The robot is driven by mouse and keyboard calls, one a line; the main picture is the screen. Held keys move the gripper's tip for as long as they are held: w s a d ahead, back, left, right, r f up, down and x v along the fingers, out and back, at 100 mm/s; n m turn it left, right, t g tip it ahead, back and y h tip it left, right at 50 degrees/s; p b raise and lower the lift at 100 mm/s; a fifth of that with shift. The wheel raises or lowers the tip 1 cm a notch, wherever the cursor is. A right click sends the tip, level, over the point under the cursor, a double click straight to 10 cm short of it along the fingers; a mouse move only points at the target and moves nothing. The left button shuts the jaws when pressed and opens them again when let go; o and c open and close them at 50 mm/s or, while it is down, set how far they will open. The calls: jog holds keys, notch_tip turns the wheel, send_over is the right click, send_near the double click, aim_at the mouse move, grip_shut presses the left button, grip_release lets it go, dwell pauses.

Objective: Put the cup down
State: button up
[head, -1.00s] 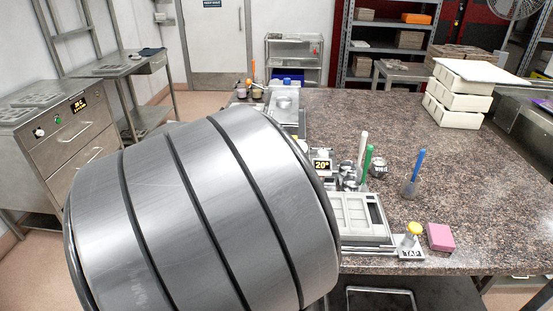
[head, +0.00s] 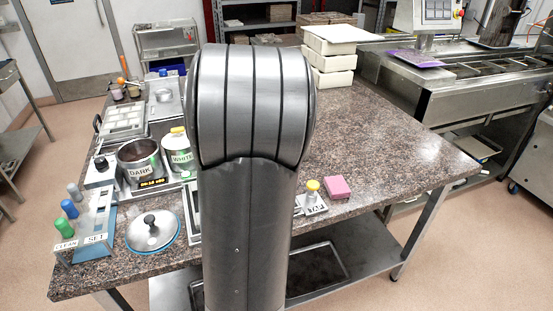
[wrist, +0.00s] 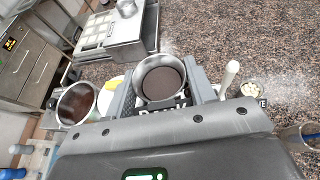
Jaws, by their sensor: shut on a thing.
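The cup (wrist: 139,84) is a round metal cup with dark brown contents, seen from above in the wrist view. My gripper (wrist: 162,88) is shut on it, with grey finger parts on both sides. A partly hidden label shows below the cup's near rim. The cup looks roughly upright. I cannot tell whether its base touches anything. In the head view my arm hides the gripper and the cup.
A pink block (head: 337,187) lies right of my arm. The worktop's right part is clear.

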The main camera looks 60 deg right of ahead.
jog(key=s+d+f+m+g+h, duration=0.1)
jog(key=s+d+f, duration=0.2)
jog(key=s+d, duration=0.35)
jog(key=s+d+f+m+g+h, duration=0.1)
jog(key=s+d+f, duration=0.2)
jog(key=s+d, duration=0.3)
jog(key=shift+t+y, duration=0.3)
jog(key=f, duration=0.3)
jog(key=s+f, duration=0.1)
jog(key=f, duration=0.7)
jog(key=shift+s+a+f, duration=0.15)
jog(key=shift+a+f, duration=0.05)
jog(key=shift+a, duration=0.15)
jog(key=shift+f, duration=2.1)
jog(key=shift+f, duration=0.15)
jog(key=o, duration=0.7)
